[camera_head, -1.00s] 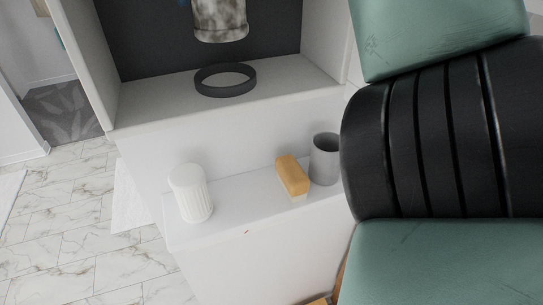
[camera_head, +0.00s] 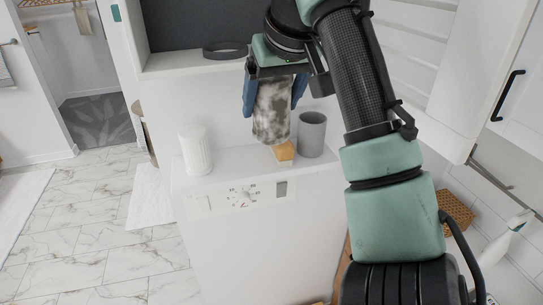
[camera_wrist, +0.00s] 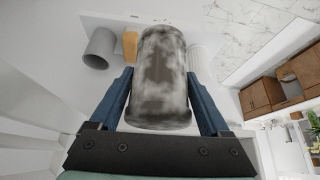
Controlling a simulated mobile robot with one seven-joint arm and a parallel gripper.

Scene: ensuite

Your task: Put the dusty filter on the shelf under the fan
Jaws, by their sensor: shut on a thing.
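The dusty filter (camera_head: 271,115) is a grey and white mottled cylinder. My gripper (camera_head: 272,106) is shut on it, with one blue finger on each side. The wrist view also shows the filter (camera_wrist: 162,65) between the fingers (camera_wrist: 160,78). It is roughly upright in the head view, over the white lower shelf (camera_head: 226,166). I cannot tell whether its lower end touches anything. It partly hides a yellow sponge (camera_head: 284,151). The fan itself is not clearly in view.
On the lower shelf stand a white ribbed cylinder (camera_head: 195,150) at left and a grey cup (camera_head: 312,135) at right, close to the filter. A black ring (camera_head: 226,49) lies on the upper ledge. Bare shelf shows between the white cylinder and the sponge.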

